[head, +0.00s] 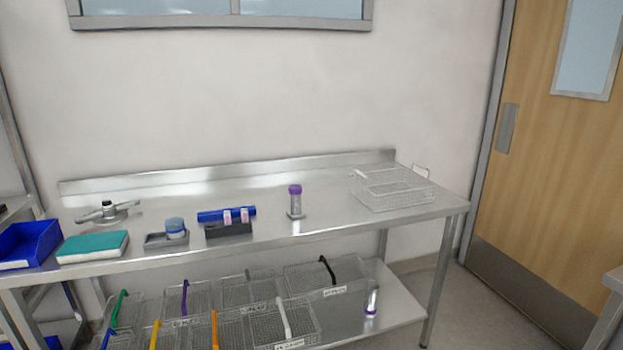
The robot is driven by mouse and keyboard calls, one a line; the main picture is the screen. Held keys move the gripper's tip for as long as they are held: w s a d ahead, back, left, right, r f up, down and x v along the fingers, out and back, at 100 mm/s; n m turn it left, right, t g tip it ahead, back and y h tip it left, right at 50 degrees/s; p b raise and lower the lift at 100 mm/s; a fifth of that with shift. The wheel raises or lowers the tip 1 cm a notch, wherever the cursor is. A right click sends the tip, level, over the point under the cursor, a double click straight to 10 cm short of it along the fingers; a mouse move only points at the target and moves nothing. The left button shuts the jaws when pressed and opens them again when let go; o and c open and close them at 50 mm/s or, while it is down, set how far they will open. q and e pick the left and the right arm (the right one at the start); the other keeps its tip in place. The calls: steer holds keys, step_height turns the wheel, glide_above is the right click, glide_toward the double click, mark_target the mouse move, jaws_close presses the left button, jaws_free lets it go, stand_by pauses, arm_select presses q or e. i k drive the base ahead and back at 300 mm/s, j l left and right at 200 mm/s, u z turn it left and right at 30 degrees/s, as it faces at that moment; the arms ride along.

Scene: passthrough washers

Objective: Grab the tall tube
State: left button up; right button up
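A tall tube (295,201) with a purple cap stands upright on the steel table (330,216), right of the middle. It seems to rest in a small grey base. A second clear tube-like item (372,298) stands on the lower shelf at the right; its details are too small to tell. Neither of my grippers shows in the head view.
A wire basket (393,190) sits right of the tube. Several handled baskets fill the lower shelf.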

mark_target(295, 213)
steer(key=i+l+u, duration=0.25)
steer(key=i+l, duration=0.35)
steer(key=i+l+u, duration=0.25)
steer(key=i+l, duration=0.35)
steer(key=l, duration=0.15)
